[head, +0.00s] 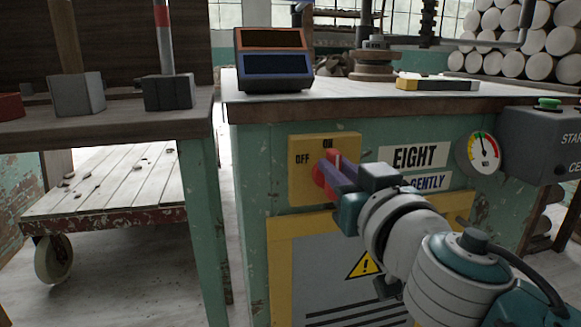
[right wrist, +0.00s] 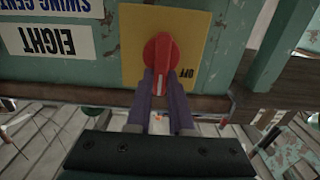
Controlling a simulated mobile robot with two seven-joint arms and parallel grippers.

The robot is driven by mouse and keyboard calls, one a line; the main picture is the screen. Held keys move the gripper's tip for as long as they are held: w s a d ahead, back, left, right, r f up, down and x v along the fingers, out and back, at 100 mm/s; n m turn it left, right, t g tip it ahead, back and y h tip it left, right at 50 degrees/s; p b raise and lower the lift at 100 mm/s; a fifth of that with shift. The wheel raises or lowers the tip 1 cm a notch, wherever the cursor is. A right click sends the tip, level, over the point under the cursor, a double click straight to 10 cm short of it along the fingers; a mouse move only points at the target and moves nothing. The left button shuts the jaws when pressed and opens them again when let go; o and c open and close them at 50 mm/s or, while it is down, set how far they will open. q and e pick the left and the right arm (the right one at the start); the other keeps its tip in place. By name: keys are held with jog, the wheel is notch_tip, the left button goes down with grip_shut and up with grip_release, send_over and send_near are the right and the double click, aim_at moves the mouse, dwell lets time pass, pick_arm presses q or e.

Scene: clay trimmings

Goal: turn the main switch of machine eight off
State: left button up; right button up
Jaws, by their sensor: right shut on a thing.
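The main switch is a red knob (head: 321,176) on a yellow plate (head: 303,190) on the front of a green machine cabinet. The plate reads OFF at its left and ON at its top. A label reading EIGHT (head: 414,156) is right of it. My right gripper (head: 338,172) is shut on the knob, its purple fingers on either side of it. The right wrist view, upside down, shows the red knob (right wrist: 161,58) between the fingers (right wrist: 161,92), its long axis upright, along the ON direction. My fingers hide part of the knob. My left gripper is not in view.
A gauge (head: 482,152) and a grey start box (head: 541,144) with a green button are on the cabinet's right. A warning panel (head: 310,270) is below the switch. A wooden bench (head: 120,125) and a low cart (head: 110,185) stand at left.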

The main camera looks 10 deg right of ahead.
grip_shut()
jog(key=n, duration=0.4)
jog(key=a+f+n+b, duration=0.1)
jog(key=n, duration=0.3)
jog(key=a+n+b, duration=0.1)
jog(key=n, duration=0.3)
jog(key=shift+f+n, duration=0.15)
jog(key=shift+n, duration=0.25)
jog(key=n, duration=0.3)
jog(key=shift+a+f, duration=0.1)
jog(key=shift+f, duration=0.2)
jog(key=shift+f+n, duration=0.15)
jog(key=shift+n, duration=0.95)
